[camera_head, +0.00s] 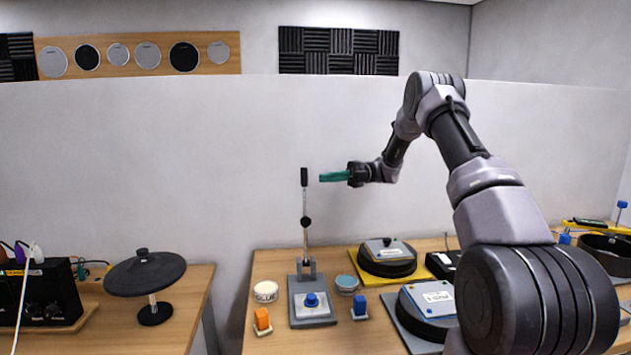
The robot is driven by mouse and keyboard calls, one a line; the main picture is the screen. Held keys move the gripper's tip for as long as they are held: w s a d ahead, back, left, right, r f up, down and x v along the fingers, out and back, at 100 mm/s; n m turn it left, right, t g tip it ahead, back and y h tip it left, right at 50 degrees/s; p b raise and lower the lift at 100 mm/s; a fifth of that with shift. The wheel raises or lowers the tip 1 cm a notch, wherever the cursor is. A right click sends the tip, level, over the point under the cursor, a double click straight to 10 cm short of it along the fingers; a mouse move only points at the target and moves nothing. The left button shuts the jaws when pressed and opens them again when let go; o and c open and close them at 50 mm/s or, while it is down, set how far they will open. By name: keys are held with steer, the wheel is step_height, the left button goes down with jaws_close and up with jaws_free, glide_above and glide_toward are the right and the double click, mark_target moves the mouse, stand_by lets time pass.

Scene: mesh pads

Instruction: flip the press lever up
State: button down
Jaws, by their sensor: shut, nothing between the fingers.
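The press (312,302) stands on the table, with a grey base plate and a blue knob-like piece (312,300) on it. Its lever (306,221) is a thin metal rod rising upright from a grey bracket at the back of the base. The lever has a dark grip (304,177) at the top and a dark ball partway down. My gripper (321,177) has teal fingers, is shut and empty, and points left. Its tips are just right of the lever's grip in the picture, with a small gap; I cannot tell the depth between them.
Two small round tins (266,291) (347,283) and orange (262,319) and blue (360,307) blocks flank the press. Round dark pads (388,258) (432,302) lie to the right. A pale wall stands behind. A second table with a round practice pad (145,273) is at left.

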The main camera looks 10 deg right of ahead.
steer(key=v, duration=0.5)
steer(key=shift+s+d, duration=0.1)
steer(key=shift+d, duration=0.3)
steer(key=s+a+r+n+t+h, duration=0.15)
steer(key=s+r+n+h, duration=0.25)
steer(key=s+r+n, duration=0.4)
steer(key=s+a+r+n+t+h, duration=0.15)
steer(key=s+r+n+h, duration=0.3)
steer(key=s, duration=0.45)
steer(key=s+d+n+t+h, duration=0.2)
steer(key=s+n+t, duration=0.1)
steer(key=s+n, duration=0.2)
steer(key=s+d+r+n+t+h, duration=0.1)
steer(key=s+d+n+t+h, duration=0.1)
steer(key=s+n, duration=0.3)
steer(key=s+d+n+t+h, duration=0.2)
steer(key=s+n+t, duration=0.3)
steer(key=s, duration=0.5)
steer(key=shift+r, duration=0.4)
steer(key=shift+s+n+h, duration=0.1)
steer(key=shift+n+h, duration=0.15)
